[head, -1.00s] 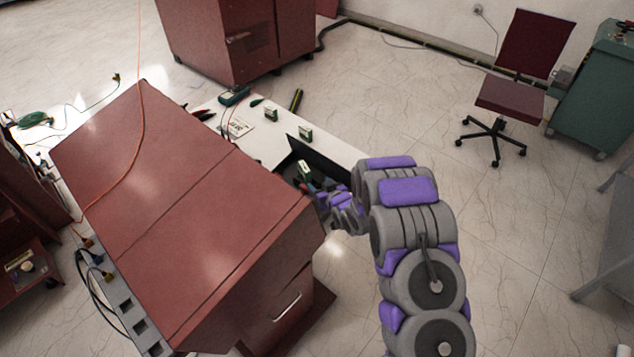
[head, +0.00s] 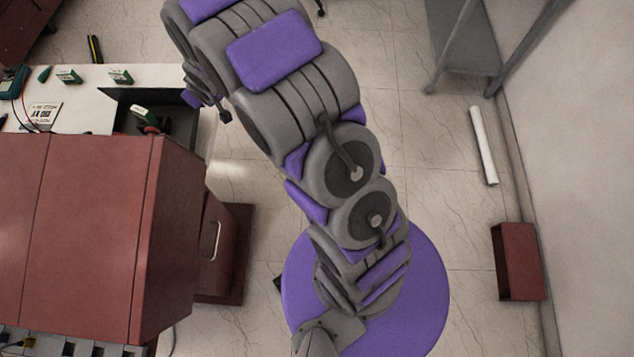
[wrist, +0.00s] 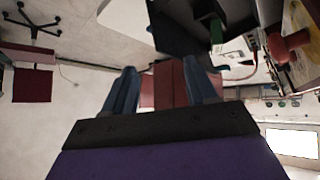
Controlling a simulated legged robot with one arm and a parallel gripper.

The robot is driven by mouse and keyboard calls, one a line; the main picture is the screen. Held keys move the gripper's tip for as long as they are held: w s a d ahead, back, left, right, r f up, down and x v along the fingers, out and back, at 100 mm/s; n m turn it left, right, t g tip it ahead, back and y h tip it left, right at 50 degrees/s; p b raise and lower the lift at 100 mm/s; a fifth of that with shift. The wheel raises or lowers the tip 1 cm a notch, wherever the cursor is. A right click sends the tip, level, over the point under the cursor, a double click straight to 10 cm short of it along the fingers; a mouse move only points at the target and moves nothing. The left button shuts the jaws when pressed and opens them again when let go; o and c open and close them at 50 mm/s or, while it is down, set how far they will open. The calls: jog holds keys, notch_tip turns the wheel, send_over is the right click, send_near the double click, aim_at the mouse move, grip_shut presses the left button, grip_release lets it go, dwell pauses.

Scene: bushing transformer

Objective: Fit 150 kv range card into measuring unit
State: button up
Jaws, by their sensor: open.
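Several small green-and-white range cards show in the head view. One card (head: 68,76) and another (head: 120,76) stand on the white table. A third card (head: 145,114) stands at the dark recess (head: 175,108) beside the red cabinet, above a small reddish part. I cannot read the labels, so I cannot tell which is the 150 kV card, nor clearly make out the measuring unit. My gripper (head: 222,115) is right of the table edge, apart from the cards and partly hidden by my arm. In the wrist view, its blue fingers (wrist: 160,88) are apart with no card between them.
The red cabinet (head: 80,230) fills the left side. A printed sheet (head: 42,112) and a teal meter (head: 12,82) with leads lie on the white table (head: 85,120). A red bin (head: 518,262) and a white tube (head: 483,145) are at right.

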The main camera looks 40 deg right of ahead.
jog(key=s+d+r+m+g+h, duration=0.15)
jog(key=s+d+r, duration=0.3)
jog(key=s, duration=0.45)
jog(key=s+d+r+m+g+h, duration=0.1)
jog(key=s+d+r+g, duration=0.2)
jog(key=s+r, duration=0.5)
jog(key=s+r+g, duration=0.2)
jog(key=s+g, duration=0.1)
jog(key=s, duration=1.2)
jog(key=s+a+r+m+g, duration=0.1)
jog(key=s+r+g, duration=0.1)
jog(key=s, duration=1.3)
jog(key=shift+s+g+y, duration=0.25)
jog(key=shift+g+y, duration=0.2)
jog(key=shift+o, duration=0.3)
jog(key=shift+m, duration=0.25)
